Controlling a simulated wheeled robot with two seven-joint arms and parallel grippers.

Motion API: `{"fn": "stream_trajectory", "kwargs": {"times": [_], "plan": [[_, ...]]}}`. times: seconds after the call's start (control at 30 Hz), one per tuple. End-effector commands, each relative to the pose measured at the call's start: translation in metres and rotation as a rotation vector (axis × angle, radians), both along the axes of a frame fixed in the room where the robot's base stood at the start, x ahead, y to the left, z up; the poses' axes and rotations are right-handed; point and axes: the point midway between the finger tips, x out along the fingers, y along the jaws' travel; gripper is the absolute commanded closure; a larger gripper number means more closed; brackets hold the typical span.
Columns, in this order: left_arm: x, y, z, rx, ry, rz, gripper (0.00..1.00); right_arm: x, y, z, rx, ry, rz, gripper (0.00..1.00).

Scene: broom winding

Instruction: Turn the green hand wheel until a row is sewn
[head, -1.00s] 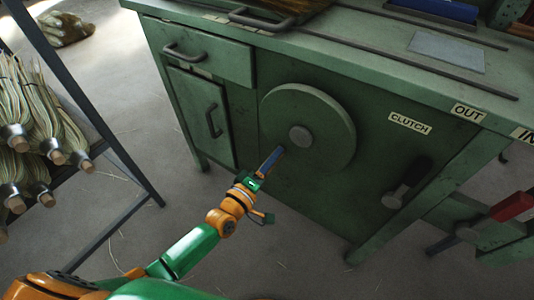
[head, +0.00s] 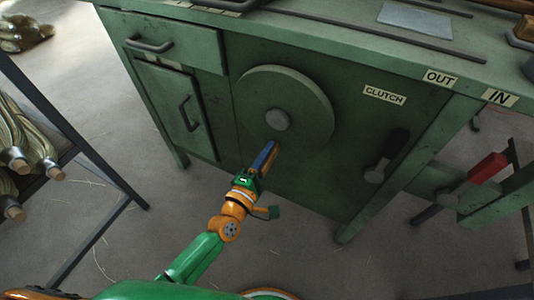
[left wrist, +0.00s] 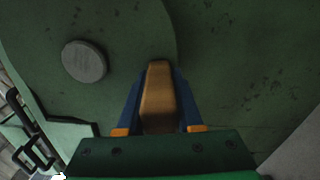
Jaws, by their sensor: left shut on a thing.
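The green hand wheel (head: 300,95) is a flat disc with a grey hub (head: 278,120), on the front of a green cabinet. My left gripper (head: 266,154) is at the wheel's lower part, just below the hub in the head view. In the left wrist view its blue fingers (left wrist: 159,108) are shut on a tan handle (left wrist: 158,95) at the wheel's rim. The wheel's face and hub (left wrist: 84,61) show to the left there. The handle is mostly hidden in the head view. My right gripper is not in view.
A black clutch lever (head: 388,155) sits right of the wheel, under the CLUTCH label (head: 384,95). A red-handled lever (head: 487,168) is farther right. A rack (head: 88,158) with broom bundles stands at the left. Bare floor lies before the cabinet.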

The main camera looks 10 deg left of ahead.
Motion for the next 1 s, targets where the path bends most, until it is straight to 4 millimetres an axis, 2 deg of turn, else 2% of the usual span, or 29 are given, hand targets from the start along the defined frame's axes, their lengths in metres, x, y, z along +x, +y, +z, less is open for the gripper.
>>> {"fn": "stream_trajectory", "kwargs": {"times": [0.3, 0.33, 0.43, 0.77, 1.0], "plan": [[0.000, 0.000, -0.001, -0.004, 0.004, 0.001, 1.00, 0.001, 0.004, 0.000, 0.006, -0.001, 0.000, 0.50], [0.000, 0.000, -0.001, -0.004, 0.004, 0.001, 0.62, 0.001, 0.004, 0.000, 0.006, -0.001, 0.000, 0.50], [0.000, 0.000, -0.001, -0.003, 0.002, 0.001, 0.35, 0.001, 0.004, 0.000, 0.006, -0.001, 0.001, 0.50], [-0.004, 0.002, 0.000, -0.002, 0.003, 0.001, 0.35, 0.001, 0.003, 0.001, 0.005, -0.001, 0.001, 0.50], [-0.051, 0.018, 0.000, -0.001, 0.005, -0.001, 0.35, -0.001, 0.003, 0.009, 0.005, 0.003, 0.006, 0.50]]}}
